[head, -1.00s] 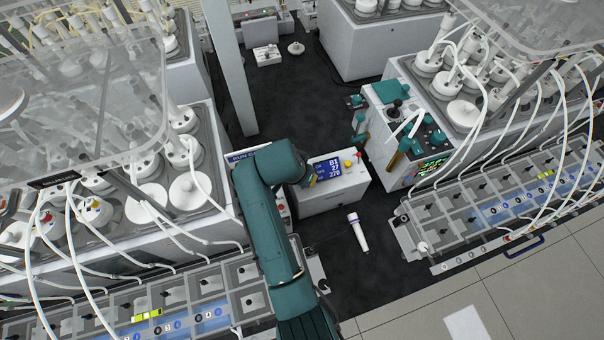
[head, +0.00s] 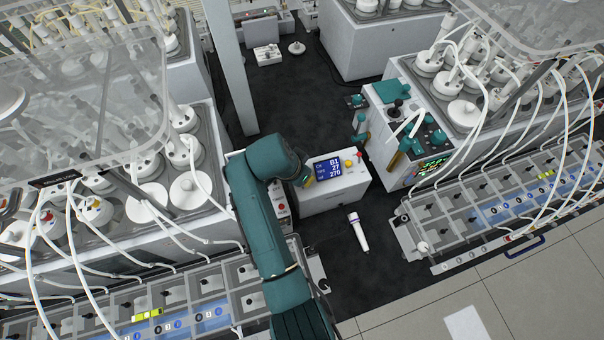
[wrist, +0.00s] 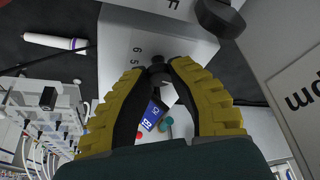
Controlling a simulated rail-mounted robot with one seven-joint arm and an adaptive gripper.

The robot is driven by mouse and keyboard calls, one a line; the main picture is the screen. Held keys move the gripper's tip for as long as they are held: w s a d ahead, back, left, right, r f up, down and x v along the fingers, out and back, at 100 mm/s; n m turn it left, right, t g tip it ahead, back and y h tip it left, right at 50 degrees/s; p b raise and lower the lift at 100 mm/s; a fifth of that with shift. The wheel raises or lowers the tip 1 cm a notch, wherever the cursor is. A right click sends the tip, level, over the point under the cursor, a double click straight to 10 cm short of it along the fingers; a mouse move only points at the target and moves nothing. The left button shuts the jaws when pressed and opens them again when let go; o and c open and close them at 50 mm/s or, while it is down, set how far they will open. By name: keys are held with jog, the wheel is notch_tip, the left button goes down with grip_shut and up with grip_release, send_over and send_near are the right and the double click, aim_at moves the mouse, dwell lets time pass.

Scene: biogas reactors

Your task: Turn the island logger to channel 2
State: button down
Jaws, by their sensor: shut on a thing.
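The island logger (head: 335,195) is a white box with a blue screen (head: 328,169) in the middle of the head view. Its screen appears to read B1, 27 and 270. In the wrist view the logger's white face (wrist: 122,45) carries printed digits, with 6 and 5 legible. A small dark knob (wrist: 158,76) stands there between the tips of my yellow-padded gripper (wrist: 160,66), which is shut on it. In the head view my gripper (head: 309,181) is mostly hidden by my arm at the logger's left side. The knob cannot be seen in that view.
A white and purple pen-like tool (head: 358,232) lies on the dark floor in front. A white unit with teal parts (head: 388,100) stands to the right. Tube-covered reactor benches flank both sides.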

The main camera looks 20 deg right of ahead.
jog(key=shift+f+m+g+b, duration=0.25)
jog(key=shift+m+g+b, duration=0.45)
jog(key=shift+m, duration=1.1)
jog(key=c, duration=0.8)
grip_release()
jog(key=shift+r, duration=0.1)
notch_tip(320, 180, up, 10)
jog(key=shift+w, duration=0.1)
